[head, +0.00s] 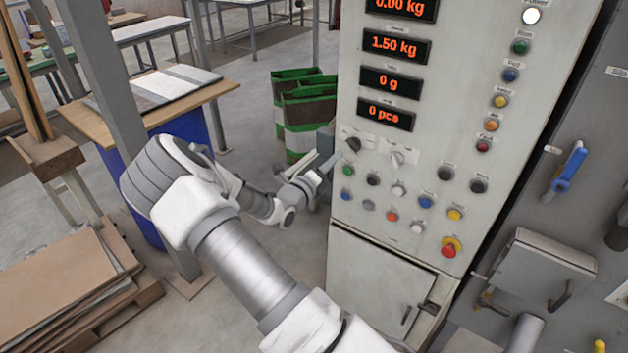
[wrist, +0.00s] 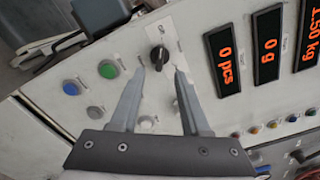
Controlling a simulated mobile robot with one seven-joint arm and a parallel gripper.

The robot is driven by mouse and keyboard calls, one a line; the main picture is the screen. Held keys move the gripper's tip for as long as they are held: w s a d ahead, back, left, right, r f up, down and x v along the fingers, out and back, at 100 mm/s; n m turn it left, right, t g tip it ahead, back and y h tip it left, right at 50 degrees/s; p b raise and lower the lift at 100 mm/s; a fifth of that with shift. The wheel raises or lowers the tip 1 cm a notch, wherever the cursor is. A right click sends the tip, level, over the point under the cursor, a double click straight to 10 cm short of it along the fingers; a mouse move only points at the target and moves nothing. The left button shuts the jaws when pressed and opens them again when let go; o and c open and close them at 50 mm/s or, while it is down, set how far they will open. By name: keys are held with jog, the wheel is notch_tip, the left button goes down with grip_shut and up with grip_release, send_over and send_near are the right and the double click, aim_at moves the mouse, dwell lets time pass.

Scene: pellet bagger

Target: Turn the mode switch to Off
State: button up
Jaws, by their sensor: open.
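A black rotary switch (head: 352,145) sits on the panel below the lowest display. A second, pale rotary switch (head: 398,158) sits to its right. I cannot read their labels, so I cannot tell by name which is the mode switch. In the wrist view, the black rotary switch (wrist: 159,57) shows in the gap just beyond my fingertips, its grip roughly upright in that picture. My gripper (wrist: 160,70) is open and empty, its fingers pointing at the panel on either side of this knob; contact is not visible. In the head view, my gripper (head: 326,163) is at the panel's left edge.
Push buttons crowd below the switches, including a green button (head: 347,169) and a red emergency button (head: 450,247). Displays (head: 385,114) stand above. Green bins (head: 305,115) stand behind the panel's left side. Floor left of the panel is partly clear.

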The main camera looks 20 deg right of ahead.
jog(key=v, duration=0.9)
jog(key=shift+a+b, duration=0.3)
jog(key=shift+s, duration=0.15)
jog(key=s+d+r+m+g+y, duration=0.1)
jog(key=s+r+m+g+y, duration=0.3)
jog(key=s+m, duration=0.5)
jog(key=s+r+m+g+y, duration=0.15)
jog(key=s+m+g, duration=0.4)
jog(key=m, duration=0.55)
jog(key=s+a+r+m+t+y, duration=0.6)
jog(key=s+a+r+m+y, duration=0.4)
jog(key=m, duration=0.6)
jog(key=s+a+r, duration=0.2)
jog(key=s+a, duration=0.1)
jog(key=a, duration=0.1)
jog(key=shift+r, duration=0.35)
jog(key=shift+s, duration=0.15)
